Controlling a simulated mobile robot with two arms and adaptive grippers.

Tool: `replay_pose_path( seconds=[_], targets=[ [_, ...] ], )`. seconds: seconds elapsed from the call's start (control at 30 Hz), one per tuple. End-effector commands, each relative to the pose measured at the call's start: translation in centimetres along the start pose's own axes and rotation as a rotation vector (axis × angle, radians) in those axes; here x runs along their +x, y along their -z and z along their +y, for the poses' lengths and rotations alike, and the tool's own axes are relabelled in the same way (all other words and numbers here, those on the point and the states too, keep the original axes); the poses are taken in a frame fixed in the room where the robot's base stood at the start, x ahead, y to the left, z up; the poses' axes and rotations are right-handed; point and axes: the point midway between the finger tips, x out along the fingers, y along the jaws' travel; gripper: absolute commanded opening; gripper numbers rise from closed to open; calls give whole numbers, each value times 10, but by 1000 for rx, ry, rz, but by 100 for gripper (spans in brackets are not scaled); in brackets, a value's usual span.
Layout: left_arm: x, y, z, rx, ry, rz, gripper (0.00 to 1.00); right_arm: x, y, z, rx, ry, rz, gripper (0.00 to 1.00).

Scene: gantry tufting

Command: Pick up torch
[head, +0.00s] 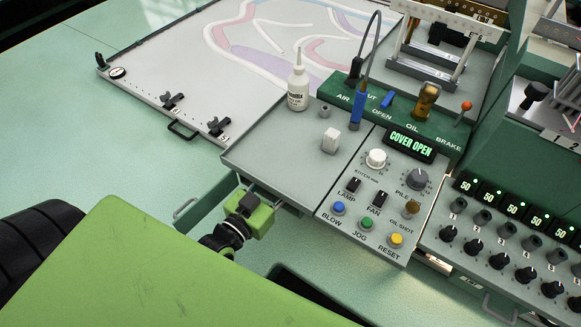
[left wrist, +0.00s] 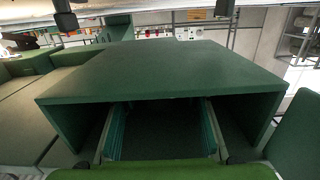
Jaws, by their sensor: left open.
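I cannot make out a torch in either view. My left gripper (head: 262,198) is at the front left edge of the grey control console (head: 262,145), with its fingertips partly hidden by that edge. In the left wrist view its two dark fingertips (left wrist: 145,10) show at the top, wide apart with nothing between them. Below them is a dark green box-like housing (left wrist: 160,62) with an open front and rails inside; its interior is dark. My right gripper is not in view.
A white bottle (head: 298,88), a white block (head: 331,140) and a small grey cylinder (head: 323,110) stand on the console. Knobs and coloured buttons fill its right part; a display (head: 411,142) reads COVER OPEN. A blue-handled tool (head: 357,108) stands behind. A patterned panel (head: 185,80) lies left.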

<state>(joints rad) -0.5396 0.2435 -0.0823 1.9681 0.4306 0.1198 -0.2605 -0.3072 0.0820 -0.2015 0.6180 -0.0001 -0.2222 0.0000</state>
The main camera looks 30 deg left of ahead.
Motion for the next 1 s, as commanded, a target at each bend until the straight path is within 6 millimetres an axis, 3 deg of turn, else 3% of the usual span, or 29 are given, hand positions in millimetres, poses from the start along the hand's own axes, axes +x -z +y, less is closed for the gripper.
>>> replay_pose_path(
  seconds=[0.07,0.23,0.63,0.87,1.0],
  targets=[
    [0,0,0,0,0,0,40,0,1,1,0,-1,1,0],
    [0,0,0,0,0,0,0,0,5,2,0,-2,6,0],
    [0,2,0,0,0,3,0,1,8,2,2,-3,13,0],
    [-1,17,0,0,1,4,0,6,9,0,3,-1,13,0],
    [-23,11,0,0,0,-2,0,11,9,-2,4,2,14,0]
  ],
)
